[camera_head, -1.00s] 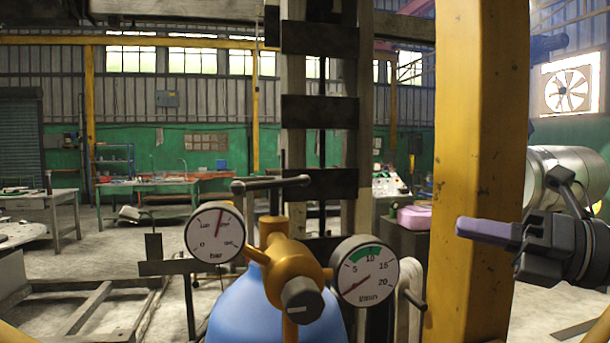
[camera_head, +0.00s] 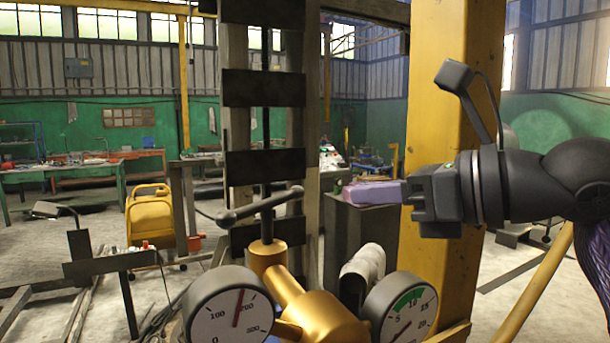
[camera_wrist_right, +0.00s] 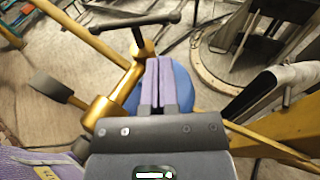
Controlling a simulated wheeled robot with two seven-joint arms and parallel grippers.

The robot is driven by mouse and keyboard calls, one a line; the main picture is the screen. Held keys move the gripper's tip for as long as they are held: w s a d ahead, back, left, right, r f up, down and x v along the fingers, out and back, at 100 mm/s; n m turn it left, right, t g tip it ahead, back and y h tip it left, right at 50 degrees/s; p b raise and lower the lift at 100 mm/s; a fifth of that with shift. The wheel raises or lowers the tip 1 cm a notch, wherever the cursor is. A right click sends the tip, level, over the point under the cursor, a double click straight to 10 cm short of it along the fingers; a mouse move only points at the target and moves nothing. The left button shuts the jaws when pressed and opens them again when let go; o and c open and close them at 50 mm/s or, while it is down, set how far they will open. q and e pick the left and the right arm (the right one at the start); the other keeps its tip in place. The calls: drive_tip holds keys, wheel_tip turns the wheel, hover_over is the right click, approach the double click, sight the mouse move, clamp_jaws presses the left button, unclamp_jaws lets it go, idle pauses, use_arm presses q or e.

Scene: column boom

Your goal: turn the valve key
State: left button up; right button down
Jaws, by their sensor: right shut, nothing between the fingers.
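The valve key is a dark T-shaped bar (camera_head: 262,205) on top of a brass valve body (camera_head: 310,312) at the lower middle of the head view. It also shows at the top of the right wrist view (camera_wrist_right: 135,22). My right gripper (camera_head: 346,193) is shut and empty, its lilac fingers pointing left, to the right of the bar and apart from it. In the wrist view its closed fingers (camera_wrist_right: 160,62) point toward the valve, with the bar beyond them to the upper left. My left gripper is not in view.
Two round gauges, left (camera_head: 228,308) and right (camera_head: 400,308), flank the valve. A blue cylinder (camera_wrist_right: 178,85) lies beneath it. A thick yellow post (camera_head: 450,90) stands behind my right gripper. A column with dark plates (camera_head: 264,88) rises behind the bar.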

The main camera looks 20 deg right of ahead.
sight(291, 197)
drive_tip(key=p+x, duration=0.3)
drive_tip(key=x, duration=0.4)
drive_tip(key=shift+w+a, duration=0.15)
drive_tip(key=shift+w, duration=0.05)
drive_tip(key=shift+w+a+f, duration=0.15)
drive_tip(key=shift+w, duration=0.1)
